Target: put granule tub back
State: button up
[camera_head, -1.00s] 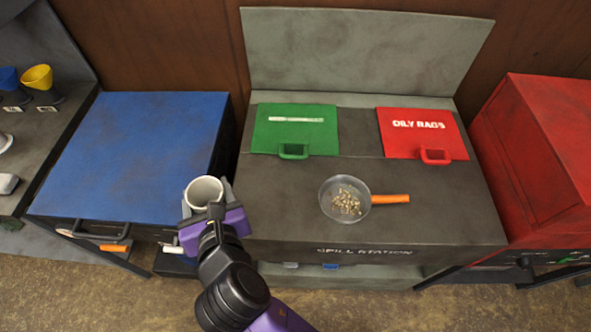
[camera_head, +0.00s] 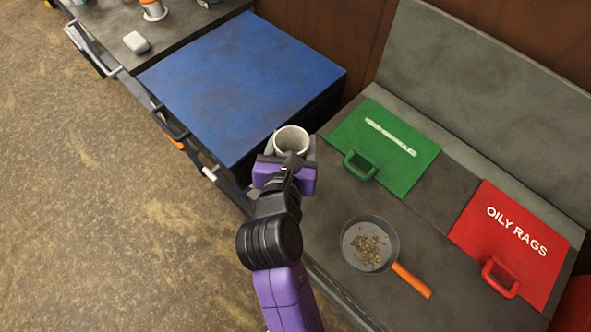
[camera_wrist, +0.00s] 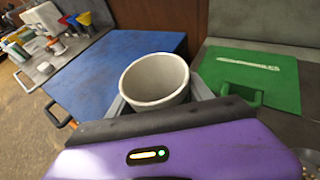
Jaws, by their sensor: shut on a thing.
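The granule tub (camera_head: 291,141) is a pale grey-white round cup with an open top. My gripper (camera_head: 289,156) is shut on it and holds it about upright, in front of the gap between the blue-topped cabinet and the spill station. In the wrist view the tub (camera_wrist: 155,80) sits between my fingers (camera_wrist: 160,100), with its rim facing up. Its inside looks empty from what shows, but the bottom is hidden.
A blue-topped cabinet (camera_head: 235,80) stands left. The spill station bench (camera_head: 320,215) carries a green lid (camera_head: 390,145), a red OILY RAGS lid (camera_head: 510,240) and a pan of granules (camera_head: 368,245) with an orange handle. A grey bench (camera_head: 185,35) holds small items at far left. Floor is clear at left.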

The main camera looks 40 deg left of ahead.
notch_tip(320, 180, down, 13)
jog(key=shift+r+b, duration=0.1)
jog(key=shift+b, duration=0.65)
jog(key=shift+f, duration=0.2)
jog(key=o, duration=1.4)
jog(key=shift+r, duration=0.25)
jog(key=v, duration=1.2)
